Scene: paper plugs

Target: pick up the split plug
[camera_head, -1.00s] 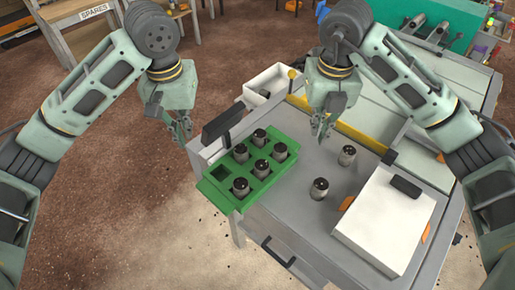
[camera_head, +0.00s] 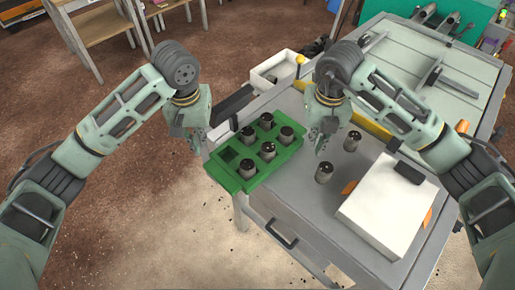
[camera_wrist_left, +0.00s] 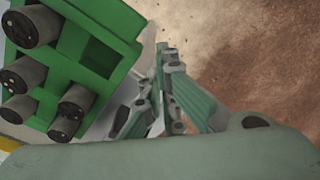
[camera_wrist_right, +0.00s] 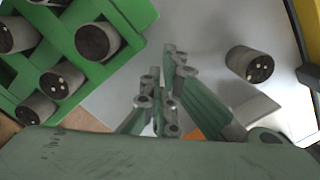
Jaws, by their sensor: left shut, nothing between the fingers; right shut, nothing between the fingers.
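Several dark cylindrical plugs, one of them (camera_head: 247,169), stand in the green tray (camera_head: 222,176), which has an empty pocket at its left. Two more plugs, a farther one (camera_head: 352,141) and a nearer one (camera_head: 324,173), stand loose on the grey bench. I cannot tell which plug is split. My left gripper (camera_head: 197,145) is shut and empty, just left of the tray; its wrist view shows the tray's plugs (camera_wrist_left: 33,28) to the left. My right gripper (camera_head: 319,147) is shut and empty, between the tray and the loose plugs; its wrist view shows one loose plug (camera_wrist_right: 250,65).
A white block (camera_head: 388,208) with a dark item on it lies at the bench's right front. A white bin (camera_head: 280,70) and a yellow strip (camera_head: 371,126) are behind. A dark panel (camera_head: 233,104) stands behind the tray. Bare bench (camera_head: 300,195) lies in front.

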